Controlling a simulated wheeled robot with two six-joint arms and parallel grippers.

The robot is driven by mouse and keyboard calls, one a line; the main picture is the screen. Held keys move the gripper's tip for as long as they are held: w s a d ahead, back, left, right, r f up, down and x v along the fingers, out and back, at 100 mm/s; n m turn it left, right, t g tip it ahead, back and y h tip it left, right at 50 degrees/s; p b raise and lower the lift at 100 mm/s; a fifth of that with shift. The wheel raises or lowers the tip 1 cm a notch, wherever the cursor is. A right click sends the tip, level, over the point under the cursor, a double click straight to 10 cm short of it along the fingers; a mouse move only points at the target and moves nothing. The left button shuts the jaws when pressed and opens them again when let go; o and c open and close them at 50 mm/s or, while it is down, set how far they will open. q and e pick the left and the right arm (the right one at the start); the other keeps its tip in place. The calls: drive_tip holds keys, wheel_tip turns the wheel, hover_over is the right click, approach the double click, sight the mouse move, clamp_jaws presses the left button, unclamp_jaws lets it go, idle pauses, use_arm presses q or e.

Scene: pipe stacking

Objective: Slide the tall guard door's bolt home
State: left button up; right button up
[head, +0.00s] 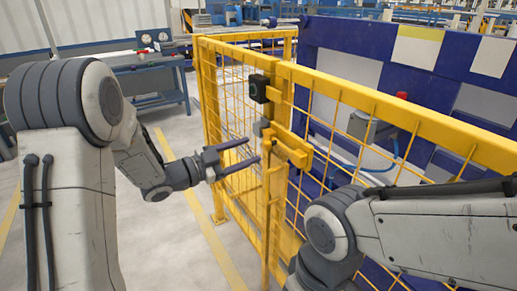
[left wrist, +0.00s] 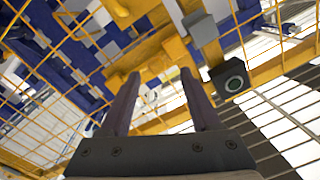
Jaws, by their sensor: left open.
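The tall yellow mesh guard door (head: 235,105) meets the neighbouring yellow fence panel at a post near the middle of the head view. At the joint sit a small grey block (head: 261,128) and a yellow bolt housing (head: 290,148). I cannot tell how far the bolt is slid. My left gripper (head: 254,149) is open and empty, its two dark fingers reaching toward the joint, just left of the bolt parts. In the left wrist view the open fingers (left wrist: 160,73) point at the yellow bolt parts (left wrist: 150,52), apparently without gripping them. My right gripper is out of view.
A black box (head: 259,88) is fixed at the top of the joint; it shows with a round face in the left wrist view (left wrist: 230,77). Blue and white panels (head: 400,60) stand behind the fence. A workbench (head: 150,75) stands at the back left. My right arm crosses the lower right.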

use_arm(q)
drive_tip(key=v, duration=0.4)
drive_tip(key=shift+s+a, duration=0.25)
drive_tip(key=s+d+n+g+y+p, duration=0.1)
drive_tip(key=s+d+n+y+p, duration=0.1)
drive_tip(key=d+n+y+p, duration=0.6)
drive_tip(key=s+g+y, duration=0.5)
drive_tip(key=s+g, duration=0.5)
drive_tip(key=s, duration=1.8)
drive_tip(key=shift+s+a+f, duration=0.2)
drive_tip(key=shift+a+f, duration=0.1)
drive_tip(key=shift+a, duration=0.05)
